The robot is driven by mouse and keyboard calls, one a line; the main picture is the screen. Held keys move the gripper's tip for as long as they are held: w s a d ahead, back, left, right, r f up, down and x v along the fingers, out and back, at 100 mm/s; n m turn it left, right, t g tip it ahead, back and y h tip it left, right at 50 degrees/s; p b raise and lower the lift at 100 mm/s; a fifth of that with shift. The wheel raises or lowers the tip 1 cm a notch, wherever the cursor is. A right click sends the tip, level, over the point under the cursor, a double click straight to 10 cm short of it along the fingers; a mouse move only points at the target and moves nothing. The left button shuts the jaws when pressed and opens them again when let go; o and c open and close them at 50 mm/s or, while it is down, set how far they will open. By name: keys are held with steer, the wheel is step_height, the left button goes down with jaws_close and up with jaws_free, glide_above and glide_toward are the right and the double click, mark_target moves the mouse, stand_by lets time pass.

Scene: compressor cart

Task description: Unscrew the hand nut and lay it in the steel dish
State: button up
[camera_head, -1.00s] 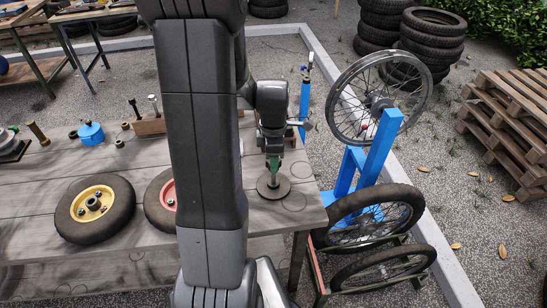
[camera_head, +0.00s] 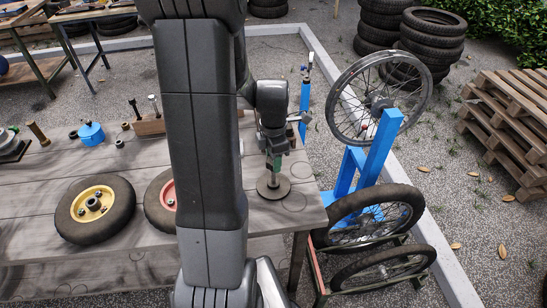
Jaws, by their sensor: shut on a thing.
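My gripper (camera_head: 273,152) points down over the right end of the wooden workbench. It is shut at the top of a small upright post on a round, flat, grey-brown base (camera_head: 274,188). The piece between its jaws sits where the hand nut would be, but it is too small and covered to see clearly. A greenish part shows at the fingertips. I cannot make out a steel dish; my own arm hides the middle of the bench.
On the bench (camera_head: 140,185) lie a yellow-hubbed wheel (camera_head: 95,209) and a red-hubbed wheel (camera_head: 160,200), partly behind my arm. A blue pot (camera_head: 91,134) and a wooden block (camera_head: 149,124) stand farther back. A blue wheel stand (camera_head: 377,152) is close on the right.

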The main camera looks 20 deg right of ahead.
steer(key=shift+r+p, duration=1.7)
steer(key=shift+r, duration=0.65)
